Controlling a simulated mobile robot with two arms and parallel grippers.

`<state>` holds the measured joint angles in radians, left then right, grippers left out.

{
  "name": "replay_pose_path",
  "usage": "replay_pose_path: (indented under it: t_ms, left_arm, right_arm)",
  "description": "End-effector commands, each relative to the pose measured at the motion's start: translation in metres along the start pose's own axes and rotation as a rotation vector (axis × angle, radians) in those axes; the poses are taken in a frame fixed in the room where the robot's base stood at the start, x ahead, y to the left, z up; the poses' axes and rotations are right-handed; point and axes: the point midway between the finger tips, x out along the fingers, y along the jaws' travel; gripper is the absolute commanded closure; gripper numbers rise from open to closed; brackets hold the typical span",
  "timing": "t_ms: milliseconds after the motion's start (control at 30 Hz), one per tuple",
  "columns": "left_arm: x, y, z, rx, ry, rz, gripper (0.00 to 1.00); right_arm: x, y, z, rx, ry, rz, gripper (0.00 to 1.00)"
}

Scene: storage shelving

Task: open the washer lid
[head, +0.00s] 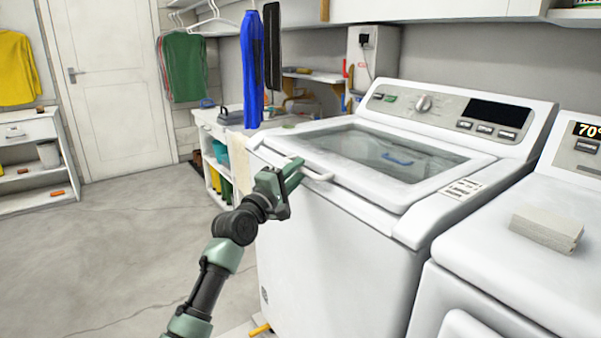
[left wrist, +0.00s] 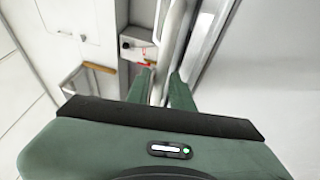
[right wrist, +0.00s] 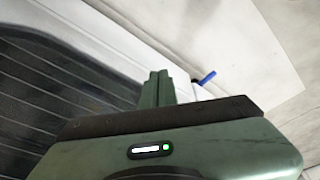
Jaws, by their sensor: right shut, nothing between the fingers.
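The washer (head: 325,225) is a white top loader with a glass lid (head: 385,155), which lies closed. A white bar handle (head: 319,176) runs along the lid's front edge. My left gripper (head: 291,168) is at this handle, reaching in from the front left. In the left wrist view its fingers (left wrist: 160,88) lie on either side of the white handle bar (left wrist: 176,40); whether they press on it is unclear. My right gripper is outside the head view; in the right wrist view its fingers (right wrist: 157,86) are together and empty.
A white dryer (head: 525,235) stands to the right with a beige block (head: 547,228) on top. A cluttered white shelf unit (head: 222,165) stands left of the washer. The grey floor (head: 120,250) at left is open.

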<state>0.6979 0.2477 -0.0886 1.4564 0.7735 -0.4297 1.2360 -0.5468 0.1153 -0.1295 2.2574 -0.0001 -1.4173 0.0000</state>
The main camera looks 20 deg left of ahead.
Motion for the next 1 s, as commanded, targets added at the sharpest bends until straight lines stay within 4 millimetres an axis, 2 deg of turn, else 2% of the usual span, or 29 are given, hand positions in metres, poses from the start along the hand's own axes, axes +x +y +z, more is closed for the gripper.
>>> replay_pose_path:
  t_ms: [133, 433, 467, 533, 1000]
  left_arm:
    - [0.0119, -0.0002, 0.0000, 0.001, 0.000, 0.000, 0.78]
    - [0.0146, -0.0007, -0.0001, 0.002, 0.001, -0.001, 0.78]
    - [0.0145, -0.0006, -0.0001, 0.002, 0.001, -0.001, 0.80]
    - [0.0145, -0.0006, -0.0001, 0.002, 0.001, -0.001, 1.00]
    - [0.0142, -0.0012, -0.0003, 0.002, 0.001, -0.002, 1.00]
  right_arm:
    - [-0.0077, 0.0004, -0.0010, 0.001, 0.005, 0.001, 1.00]
    - [-0.0102, 0.0006, -0.0010, 0.001, 0.004, 0.001, 1.00]
    - [-0.0102, 0.0006, -0.0010, 0.001, 0.005, 0.001, 1.00]
    - [-0.0102, 0.0006, -0.0010, 0.001, 0.004, 0.001, 1.00]
    - [-0.0098, 0.0007, -0.0009, 0.001, 0.004, 0.002, 1.00]
